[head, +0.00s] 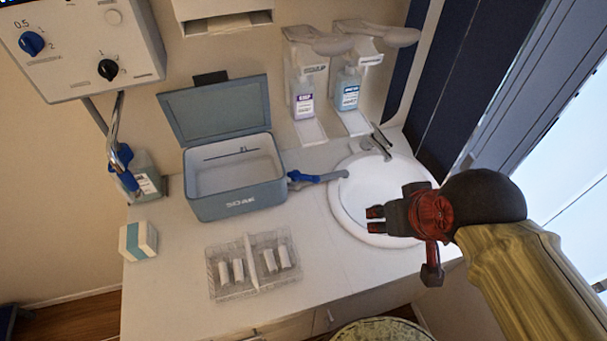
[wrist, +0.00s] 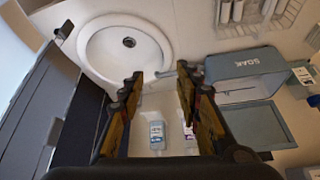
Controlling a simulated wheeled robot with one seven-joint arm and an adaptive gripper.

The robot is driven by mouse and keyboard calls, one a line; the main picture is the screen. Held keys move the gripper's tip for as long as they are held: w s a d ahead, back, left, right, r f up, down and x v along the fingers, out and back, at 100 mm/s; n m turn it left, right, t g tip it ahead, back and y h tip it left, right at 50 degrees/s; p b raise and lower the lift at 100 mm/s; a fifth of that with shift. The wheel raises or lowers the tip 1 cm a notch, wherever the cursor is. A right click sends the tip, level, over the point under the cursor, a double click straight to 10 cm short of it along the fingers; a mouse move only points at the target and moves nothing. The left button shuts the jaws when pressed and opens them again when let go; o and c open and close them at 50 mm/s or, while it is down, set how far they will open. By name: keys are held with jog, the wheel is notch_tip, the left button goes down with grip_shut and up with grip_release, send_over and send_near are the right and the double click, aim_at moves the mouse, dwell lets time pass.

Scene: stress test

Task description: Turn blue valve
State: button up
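A blue valve handle (head: 300,178) sits on the right side of the grey SOAK box (head: 235,198), where a grey spout (head: 330,177) runs toward the sink. My gripper (head: 375,219) is over the right part of the sink, to the right of the valve and apart from it. In the wrist view my gripper (wrist: 159,76) has its two fingers spread with nothing between them. There the spout (wrist: 166,73) shows between the fingers, and the right finger seems to hide the valve. A second blue part (head: 122,158) is on a hose at the left.
The white sink (head: 355,190) has a faucet (head: 376,142) behind it. Two bottle dispensers (head: 304,95) (head: 347,88) hang on the wall. A wire rack with white cylinders (head: 225,292) and a small white-blue box (head: 138,241) are on the counter. A wall panel (head: 85,48) has a blue knob (head: 31,43).

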jog(key=n+g+b, duration=0.2)
jog(key=n+g, duration=0.2)
jog(key=n, duration=1)
send_near(309, 177)
jog(key=shift+h, duration=0.3)
jog(key=shift+w+f+b, duration=0.2)
jog(key=shift+f+b, duration=0.2)
jog(key=shift+f, duration=1.05)
jog(key=shift+w+f+b, duration=0.2)
jog(key=shift+f+b, duration=0.2)
jog(key=shift+f, duration=1)
jog(key=shift+w+f+b, duration=0.2)
jog(key=shift+f+b, duration=0.2)
jog(key=shift+f, duration=1.05)
jog(key=shift+c, duration=1.2)
grip_shut()
